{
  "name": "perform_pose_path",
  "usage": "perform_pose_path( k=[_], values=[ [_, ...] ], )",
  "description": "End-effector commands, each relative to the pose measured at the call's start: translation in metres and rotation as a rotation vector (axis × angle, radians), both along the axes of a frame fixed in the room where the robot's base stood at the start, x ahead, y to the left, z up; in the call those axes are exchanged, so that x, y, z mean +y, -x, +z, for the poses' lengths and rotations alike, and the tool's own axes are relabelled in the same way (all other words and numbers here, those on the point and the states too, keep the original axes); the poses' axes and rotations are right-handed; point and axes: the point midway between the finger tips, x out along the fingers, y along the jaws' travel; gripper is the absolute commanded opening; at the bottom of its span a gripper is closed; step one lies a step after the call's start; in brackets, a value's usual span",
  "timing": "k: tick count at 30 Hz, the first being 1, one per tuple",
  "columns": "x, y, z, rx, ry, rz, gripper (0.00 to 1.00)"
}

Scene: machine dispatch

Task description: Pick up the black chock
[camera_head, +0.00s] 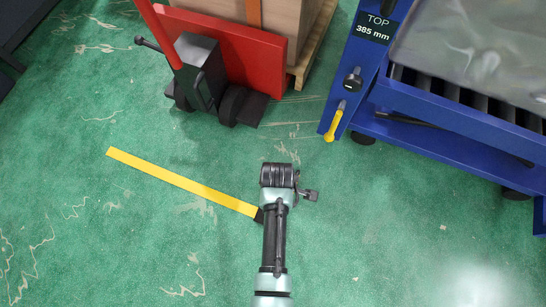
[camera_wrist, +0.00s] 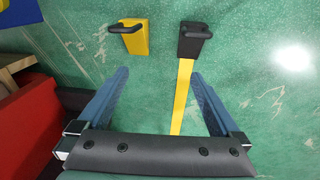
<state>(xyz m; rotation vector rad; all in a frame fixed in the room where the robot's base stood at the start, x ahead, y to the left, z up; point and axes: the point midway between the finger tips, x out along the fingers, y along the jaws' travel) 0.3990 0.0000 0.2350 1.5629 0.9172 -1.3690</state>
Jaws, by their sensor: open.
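The black chock (camera_wrist: 193,42), a small dark block with a black handle on top, sits on the green floor at one end of a yellow strip (camera_wrist: 182,95). In the wrist view it is beyond my right fingertip. A yellow chock (camera_wrist: 135,40) with a black handle stands left of it, apart from it. My gripper (camera_wrist: 161,73) is open, with nothing between its fingers. In the head view, only a dark corner of the black chock (camera_head: 259,215) shows beside my arm; the yellow chock and my fingers are hidden there.
A red pallet truck (camera_head: 235,50) with a dark unit stands at upper left, by a loaded wooden pallet (camera_head: 318,45). A blue bench (camera_head: 450,142) with a yellow-handled lever (camera_head: 334,122) stands at upper right. The floor at lower left and lower right is clear.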

Motion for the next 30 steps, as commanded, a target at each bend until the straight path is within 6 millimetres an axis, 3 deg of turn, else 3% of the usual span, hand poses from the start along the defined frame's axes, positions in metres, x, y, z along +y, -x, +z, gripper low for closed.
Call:
perform_pose_path(
  k=[1, 3, 7, 14, 24, 30],
  values=[
    [0.001, 0.017, -0.031, 0.048, 0.001, 0.022, 1.0],
    [0.002, 0.033, -0.047, 0.091, 0.002, 0.047, 1.0],
    [0.002, 0.048, -0.061, 0.133, 0.002, 0.071, 1.0],
    [0.003, 0.05, -0.081, 0.138, 0.001, 0.074, 1.0],
    [0.002, 0.05, -0.134, 0.136, 0.002, 0.071, 1.0],
    [0.003, 0.05, -0.14, 0.135, 0.001, 0.071, 1.0]
  ],
)
